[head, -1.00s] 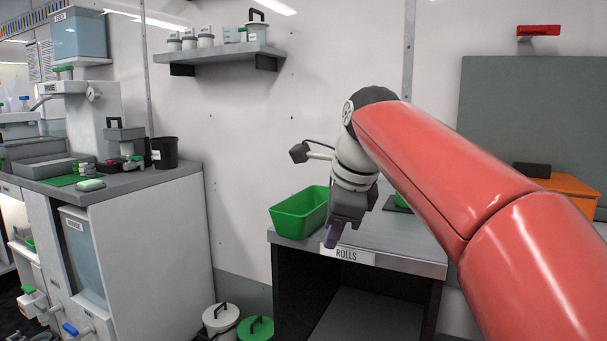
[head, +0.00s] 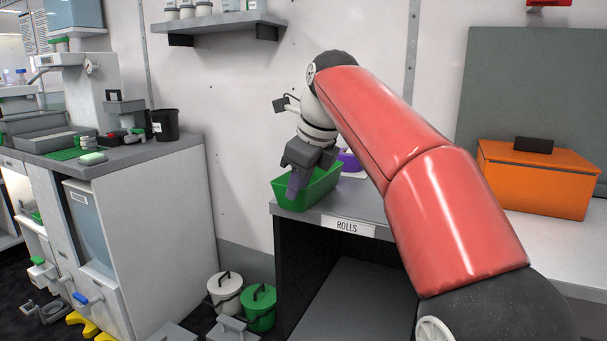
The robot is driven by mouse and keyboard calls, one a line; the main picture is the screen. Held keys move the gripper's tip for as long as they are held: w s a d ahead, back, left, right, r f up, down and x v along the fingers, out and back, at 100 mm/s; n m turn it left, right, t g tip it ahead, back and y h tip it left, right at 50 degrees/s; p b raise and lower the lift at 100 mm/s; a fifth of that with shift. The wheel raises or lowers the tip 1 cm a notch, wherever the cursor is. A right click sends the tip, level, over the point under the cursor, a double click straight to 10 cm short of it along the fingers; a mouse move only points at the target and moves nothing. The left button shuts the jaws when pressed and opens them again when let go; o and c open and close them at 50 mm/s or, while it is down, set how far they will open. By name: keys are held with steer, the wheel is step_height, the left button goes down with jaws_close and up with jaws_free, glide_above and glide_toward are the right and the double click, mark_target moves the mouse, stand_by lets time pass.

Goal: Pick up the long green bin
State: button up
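The long green bin (head: 322,190) stands on the grey counter labelled ROLLS, at its left end near the wall. My gripper (head: 297,186) is at the bin's near left side, pointing down, and overlaps it in the head view. A dark purple-grey finger shows in front of the bin's opening. I cannot tell whether the gripper touches the bin or is inside it. The second finger is not clearly visible, so its opening is unclear. Part of the bin is hidden behind my gripper.
A purple and white item (head: 350,161) sits behind the bin, partly hidden by my arm. An orange box (head: 538,180) stands on the counter to the right. White (head: 224,292) and green (head: 259,307) lidded buckets stand on the floor left of the counter.

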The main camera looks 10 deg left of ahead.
mark_target(295, 203)
steer(key=shift+b+x, duration=0.45)
steer(key=shift+x, duration=1.9)
jaws_close()
